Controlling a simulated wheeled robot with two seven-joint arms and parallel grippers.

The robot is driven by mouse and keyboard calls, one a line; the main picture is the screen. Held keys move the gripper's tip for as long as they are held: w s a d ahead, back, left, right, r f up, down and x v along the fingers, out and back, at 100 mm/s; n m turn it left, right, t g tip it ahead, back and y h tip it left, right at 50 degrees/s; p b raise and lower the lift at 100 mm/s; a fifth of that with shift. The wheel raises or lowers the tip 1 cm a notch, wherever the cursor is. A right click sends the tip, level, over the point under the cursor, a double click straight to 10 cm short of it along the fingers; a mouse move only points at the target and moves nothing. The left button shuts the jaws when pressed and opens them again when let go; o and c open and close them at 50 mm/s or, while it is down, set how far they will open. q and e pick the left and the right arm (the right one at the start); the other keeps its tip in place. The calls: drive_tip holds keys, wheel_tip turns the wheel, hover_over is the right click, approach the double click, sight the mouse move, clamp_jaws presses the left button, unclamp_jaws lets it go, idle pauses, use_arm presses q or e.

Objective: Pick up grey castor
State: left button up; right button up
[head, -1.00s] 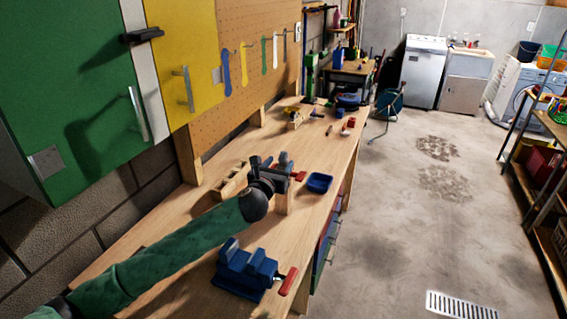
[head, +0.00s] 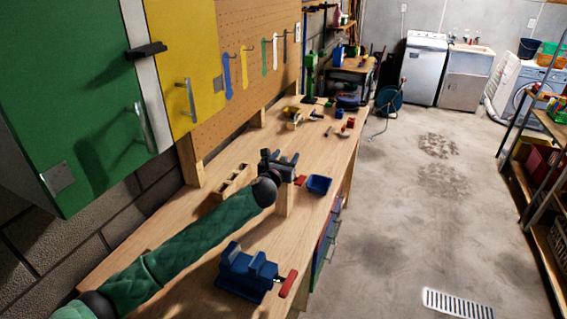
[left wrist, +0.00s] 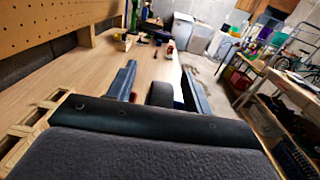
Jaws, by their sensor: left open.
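My left gripper (head: 284,158) is open and reaches out over the wooden workbench, beyond the blue vise. In the left wrist view its two fingers (left wrist: 158,70) stand apart. A dark grey rounded thing (left wrist: 160,93) shows between them, low behind the palm edge; it looks like the grey castor, but its lower part is hidden. I cannot tell whether the fingers touch it. In the head view I cannot make out the castor; the gripper and wrist cover that spot. My right gripper is not in view.
A blue vise (head: 246,272) with a red handle stands near the bench's front edge. Small tools and a green press (head: 311,80) stand farther back. The bench between has bare room.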

use_arm(q)
drive_tip(key=shift+c, duration=0.2)
drive_tip(key=c, duration=1.1)
drive_tip(key=shift+o, duration=0.2)
